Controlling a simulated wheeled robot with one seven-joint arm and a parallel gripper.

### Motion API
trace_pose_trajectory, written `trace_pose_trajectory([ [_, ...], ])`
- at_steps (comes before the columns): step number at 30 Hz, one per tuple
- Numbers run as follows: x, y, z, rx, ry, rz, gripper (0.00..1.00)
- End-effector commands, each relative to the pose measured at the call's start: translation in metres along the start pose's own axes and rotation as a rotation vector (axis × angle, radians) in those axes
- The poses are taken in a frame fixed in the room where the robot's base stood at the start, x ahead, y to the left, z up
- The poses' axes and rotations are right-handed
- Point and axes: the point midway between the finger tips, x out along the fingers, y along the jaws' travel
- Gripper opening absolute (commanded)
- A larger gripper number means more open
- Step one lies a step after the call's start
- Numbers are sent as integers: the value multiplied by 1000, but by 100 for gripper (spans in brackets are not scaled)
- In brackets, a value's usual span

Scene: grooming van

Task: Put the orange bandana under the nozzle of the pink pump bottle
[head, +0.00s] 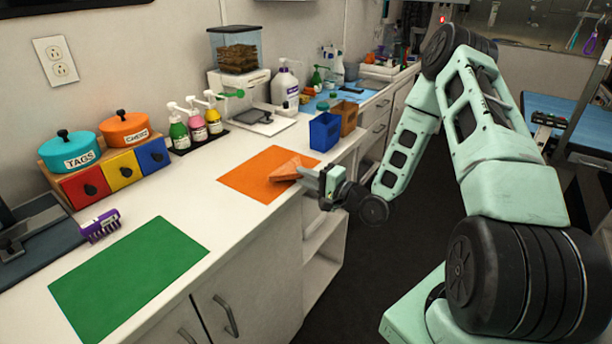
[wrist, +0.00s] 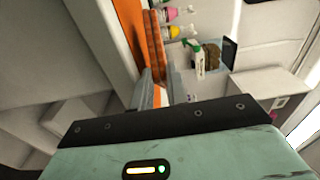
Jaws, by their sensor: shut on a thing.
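The orange bandana (head: 286,170) is a folded, patterned cloth over the right part of the orange mat (head: 245,182). My gripper (head: 306,176) is shut on its right end, at the counter's front edge. In the wrist view the bandana (wrist: 154,45) extends up from between the fingers (wrist: 152,88); I cannot tell if its far end touches the mat. The pink pump bottle (head: 196,125) stands upright between the green bottle (head: 179,133) and the yellow bottle (head: 213,121) on a black tray, left of and behind my gripper. It also shows in the wrist view (wrist: 170,14).
Behind the mat stands a white dispenser (head: 228,84) with a tray. Blue (head: 324,132) and brown (head: 346,117) bins stand right of the mat. A green mat (head: 130,275), purple brush (head: 100,226) and drawer box (head: 122,168) lie left. White counter between the mats is clear.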

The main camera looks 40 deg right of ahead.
Motion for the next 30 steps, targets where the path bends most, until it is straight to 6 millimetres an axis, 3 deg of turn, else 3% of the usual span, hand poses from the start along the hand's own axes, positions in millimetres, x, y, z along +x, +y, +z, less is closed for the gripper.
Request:
trace_pose_trajectory([
  [3, 0, 12, 0, 0, 0, 0, 0],
  [14, -1, 18, 0, 1, 0, 10, 0],
  [15, -1, 18, 0, 2, 0, 11, 26],
  [16, -1, 18, 0, 2, 0, 12, 34],
  [23, -8, 21, 0, 3, 3, 16, 34],
  [28, -34, 22, 0, 8, 6, 17, 34],
  [30, -49, 22, -1, 7, 7, 15, 40],
])
